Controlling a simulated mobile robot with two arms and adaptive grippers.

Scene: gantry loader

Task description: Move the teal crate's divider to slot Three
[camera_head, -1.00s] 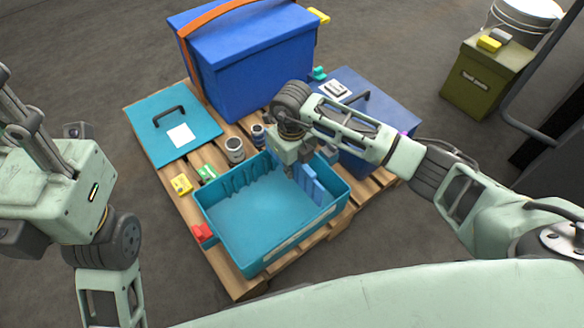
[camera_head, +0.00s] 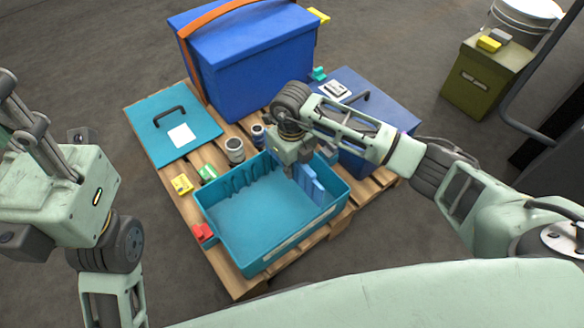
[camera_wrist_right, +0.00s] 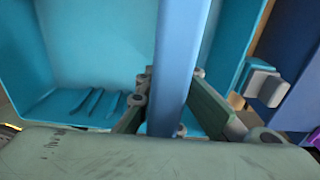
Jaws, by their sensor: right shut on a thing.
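The teal crate (camera_head: 268,262) stands open-topped on the pallet, with slot ribs along its back wall. The blue divider (camera_head: 312,190) stands inside it near the right end. My right gripper (camera_head: 291,167) is over the crate's back right part, at the divider's back end. In the right wrist view the gripper (camera_wrist_right: 167,112) is shut on the divider (camera_wrist_right: 179,55), which runs between its fingers. Whether the divider's lower edge touches the floor is hidden. Slot labels cannot be read. My left arm's end (camera_head: 28,135) is at the left, away from the crate; its jaw state is unclear.
A teal lid (camera_head: 160,140), cans (camera_head: 235,148), a yellow block (camera_head: 181,184) and a red block (camera_head: 202,232) lie around the crate. A large blue bin (camera_head: 250,75) stands behind. A dark blue box (camera_head: 385,110) stands close at the right.

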